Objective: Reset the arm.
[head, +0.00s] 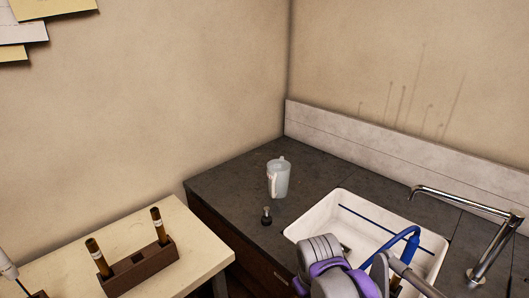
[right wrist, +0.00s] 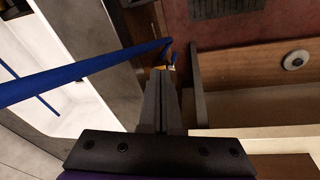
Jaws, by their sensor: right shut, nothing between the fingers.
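My right arm (head: 340,274), grey and purple, comes up from the bottom edge of the head view in front of the white sink. Its fingertips cannot be made out there. In the right wrist view my right gripper (right wrist: 163,76) is shut, with its dark fingers together and nothing between them. A blue rod or tube (right wrist: 88,76) crosses from the left edge towards the fingertips; I cannot tell whether it touches them. A blue curved tube (head: 403,241) also shows beside the arm in the head view. My left gripper is not in view.
The white sink (head: 341,210) is set in a dark counter (head: 232,185) with a chrome faucet (head: 495,243). A translucent jug (head: 278,180) and a small dark object (head: 266,217) stand on the counter. A brown tool block (head: 140,272) sits on the pale table. A wooden front with a round knob (right wrist: 296,60) is close by.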

